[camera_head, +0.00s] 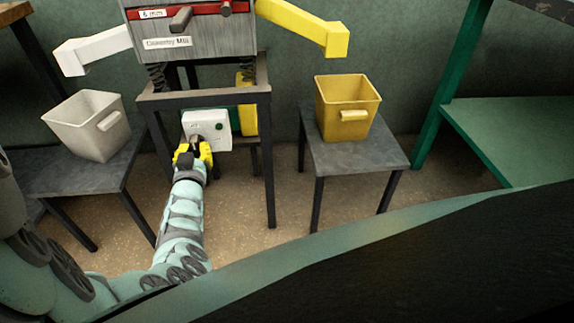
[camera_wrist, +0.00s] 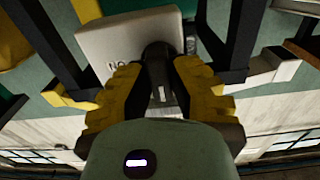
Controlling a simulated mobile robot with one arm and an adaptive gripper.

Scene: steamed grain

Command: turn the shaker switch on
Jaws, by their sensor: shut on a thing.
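The shaker's white switch box (camera_head: 221,142) is mounted under the mill on the dark frame. A small green spot (camera_head: 219,126) shows on its face. My gripper (camera_head: 194,148) is at the lower left of the box, its yellow and black fingers partly covering the face. In the wrist view, my gripper (camera_wrist: 158,75) is shut on a dark switch knob (camera_wrist: 157,58) that sticks out from the white box (camera_wrist: 110,45). Lettering beginning "NO" shows beside the knob. The knob's exact setting cannot be told.
The grey mill (camera_head: 190,38) stands on a dark metal frame (camera_head: 205,97). A white bin (camera_head: 85,130) sits on the left table, and a yellow bin (camera_head: 347,105) sits on the right table (camera_head: 365,155). Chutes (camera_head: 300,25) reach out both sides. Open floor lies in front.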

